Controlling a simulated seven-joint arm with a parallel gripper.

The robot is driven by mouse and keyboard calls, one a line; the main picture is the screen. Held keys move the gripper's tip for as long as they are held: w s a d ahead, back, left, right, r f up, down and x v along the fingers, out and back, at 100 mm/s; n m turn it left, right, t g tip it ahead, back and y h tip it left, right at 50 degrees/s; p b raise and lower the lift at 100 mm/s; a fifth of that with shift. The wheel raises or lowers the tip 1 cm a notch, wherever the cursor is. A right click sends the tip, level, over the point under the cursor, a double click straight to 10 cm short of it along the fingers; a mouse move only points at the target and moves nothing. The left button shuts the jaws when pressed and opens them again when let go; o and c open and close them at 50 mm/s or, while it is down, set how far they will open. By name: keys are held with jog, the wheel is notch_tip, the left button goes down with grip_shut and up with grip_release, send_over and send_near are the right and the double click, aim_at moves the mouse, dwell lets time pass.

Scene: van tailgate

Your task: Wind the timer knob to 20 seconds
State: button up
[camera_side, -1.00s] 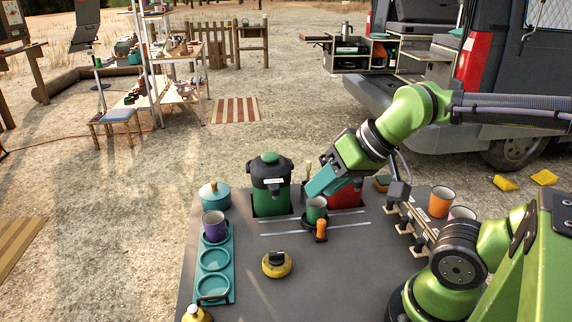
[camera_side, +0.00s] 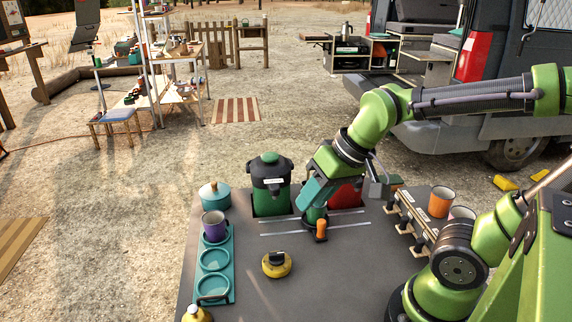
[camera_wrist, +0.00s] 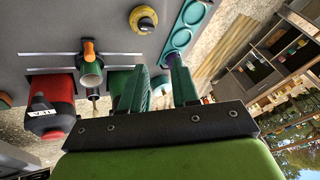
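The timer (camera_side: 277,265) is a round yellow dial with a black knob (camera_side: 277,257) on the grey table, left of and nearer the camera than my gripper. In the wrist view the timer (camera_wrist: 143,21) shows near the top edge, beyond my fingertips, with its dark knob (camera_wrist: 146,22). I cannot read its scale. My gripper (camera_side: 308,203) points down beside the green cup, apart from the timer. In the wrist view the two teal fingers of my gripper (camera_wrist: 158,66) are spread with nothing held between them.
A green cup with an orange handle (camera_side: 321,230) stands close to my gripper. Green (camera_side: 270,202) and red (camera_side: 346,195) canisters stand behind. A teal tray (camera_side: 215,261) with a purple cup (camera_side: 214,227) lies left. A rack (camera_side: 417,220) is right. Table around the timer is clear.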

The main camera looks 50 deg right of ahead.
aim_at(276, 253)
jog(key=w+f+n+g, duration=0.1)
jog(key=w+f+n, duration=0.1)
jog(key=f+n, duration=0.1)
jog(key=w+f+n+g+h, duration=0.1)
jog(key=w+f+n+g, duration=0.1)
jog(key=w+f+n, duration=0.1)
jog(key=w+a+f+n+g, duration=0.1)
jog(key=w+f+n+g, duration=0.1)
jog(key=w+f+n, duration=0.1)
jog(key=shift+a+f+n+h, duration=0.1)
jog(key=shift+f+n+h, duration=0.3)
jog(key=shift+f+n, duration=0.3)
jog(key=shift+w+r+n, duration=0.2)
jog(key=shift+w+n, duration=0.1)
jog(key=shift+n, duration=0.5)
jog(key=shift+f, duration=2.75)
jog(key=shift+f, duration=1.2)
jog(key=shift+c, duration=0.2)
jog(key=c, duration=0.4)
jog(key=shift+r, duration=0.1)
